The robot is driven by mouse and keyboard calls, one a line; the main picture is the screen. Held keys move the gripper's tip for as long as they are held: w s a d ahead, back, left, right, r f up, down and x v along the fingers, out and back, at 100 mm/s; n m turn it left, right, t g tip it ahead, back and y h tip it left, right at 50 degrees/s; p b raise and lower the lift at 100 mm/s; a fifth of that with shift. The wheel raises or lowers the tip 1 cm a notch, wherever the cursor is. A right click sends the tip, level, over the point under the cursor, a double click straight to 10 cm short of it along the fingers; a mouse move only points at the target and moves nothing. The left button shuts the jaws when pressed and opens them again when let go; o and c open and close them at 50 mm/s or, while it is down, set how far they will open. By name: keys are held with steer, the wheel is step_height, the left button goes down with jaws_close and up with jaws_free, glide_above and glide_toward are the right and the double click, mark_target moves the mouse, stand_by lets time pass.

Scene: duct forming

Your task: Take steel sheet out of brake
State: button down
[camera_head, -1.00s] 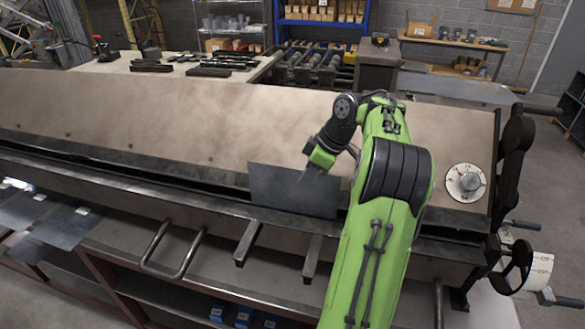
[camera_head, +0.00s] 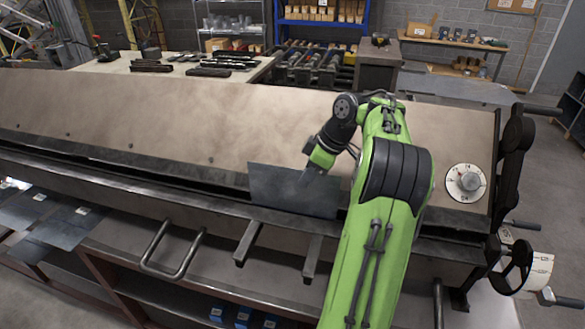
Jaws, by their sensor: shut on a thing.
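The steel sheet (camera_head: 282,190) is a dark grey flat piece. It stands tilted in the long slot of the brake (camera_head: 190,120), its lower edge at the dark gap. My gripper (camera_head: 308,178) is at the sheet's upper right part, shut on the sheet. The fingertips are small and partly blend with the sheet. My green arm covers the area just right of the sheet.
A dial (camera_head: 466,182) and a handwheel (camera_head: 512,268) are at the brake's right end. A bent bar handle (camera_head: 172,250) and two support arms (camera_head: 248,243) stick out in front. More sheets (camera_head: 60,222) lie at the lower left. A bench with dark tools stands behind.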

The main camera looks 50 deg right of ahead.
steer(key=shift+r, duration=0.2)
steer(key=shift+r+p, duration=0.35)
steer(key=shift+p, duration=0.2)
steer(key=shift+f, duration=0.1)
steer(key=s+a+b, duration=0.5)
steer(key=a, duration=0.5)
steer(key=shift+s+a+b, duration=0.35)
steer(key=shift+a, duration=0.05)
